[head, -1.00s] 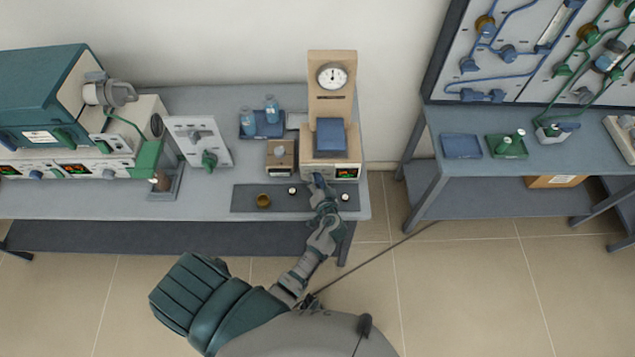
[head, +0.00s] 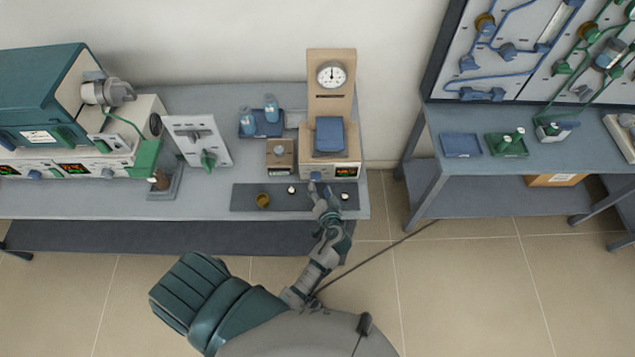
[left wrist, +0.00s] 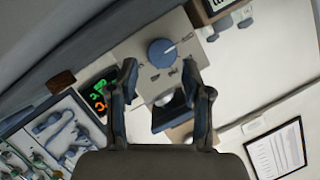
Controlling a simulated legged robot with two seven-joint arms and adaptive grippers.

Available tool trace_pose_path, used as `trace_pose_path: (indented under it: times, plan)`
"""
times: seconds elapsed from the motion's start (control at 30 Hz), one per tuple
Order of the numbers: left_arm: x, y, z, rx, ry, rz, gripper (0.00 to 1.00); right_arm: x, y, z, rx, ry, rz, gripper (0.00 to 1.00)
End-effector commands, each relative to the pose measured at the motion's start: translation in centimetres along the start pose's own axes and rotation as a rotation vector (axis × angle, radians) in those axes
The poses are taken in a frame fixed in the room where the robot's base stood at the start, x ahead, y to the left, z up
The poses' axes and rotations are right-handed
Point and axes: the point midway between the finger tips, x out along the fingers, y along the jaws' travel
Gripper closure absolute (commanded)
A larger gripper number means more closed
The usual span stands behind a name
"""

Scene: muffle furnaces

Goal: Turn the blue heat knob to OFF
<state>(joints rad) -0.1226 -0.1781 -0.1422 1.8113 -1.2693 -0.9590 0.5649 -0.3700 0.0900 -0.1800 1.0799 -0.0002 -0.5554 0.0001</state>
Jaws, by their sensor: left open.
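The blue heat knob (head: 316,176) is on the front panel of the beige device with the dial column, left of its lit display (head: 345,170). In the left wrist view the round knob (left wrist: 162,52) has a pale pointer line aimed up and to the right. Panel markings are too small to read. My left gripper (head: 318,188) is just in front of the knob. In the left wrist view its two fingers (left wrist: 160,78) are spread, with the knob beyond and between their tips, apparently not touched. My right gripper is not in view.
A dark mat (head: 245,203) with a brown cup (head: 263,200) and small white-topped items lies below the device. A small brown box (head: 281,157) stands left of it. A blue tray (head: 262,128) with bottles is behind. Floor separates this bench from the right bench (head: 545,152).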

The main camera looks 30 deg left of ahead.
Motion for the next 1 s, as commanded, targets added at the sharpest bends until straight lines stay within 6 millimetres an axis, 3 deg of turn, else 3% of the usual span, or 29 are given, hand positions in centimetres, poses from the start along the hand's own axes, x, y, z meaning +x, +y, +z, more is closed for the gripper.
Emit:
trace_pose_path:
  times: [0.2, 0.4, 1.0]
  plan:
    - [-4.7, 0.1, 0.1, -0.001, -0.003, 0.002, 0.51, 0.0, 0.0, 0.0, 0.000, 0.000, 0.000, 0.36]
    - [-6.8, 0.1, 0.1, 0.000, -0.003, 0.001, 0.51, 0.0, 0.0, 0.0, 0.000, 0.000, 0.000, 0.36]
    - [-7.1, 0.1, 0.1, 0.000, -0.003, 0.001, 0.51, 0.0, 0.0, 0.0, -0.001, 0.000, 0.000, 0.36]
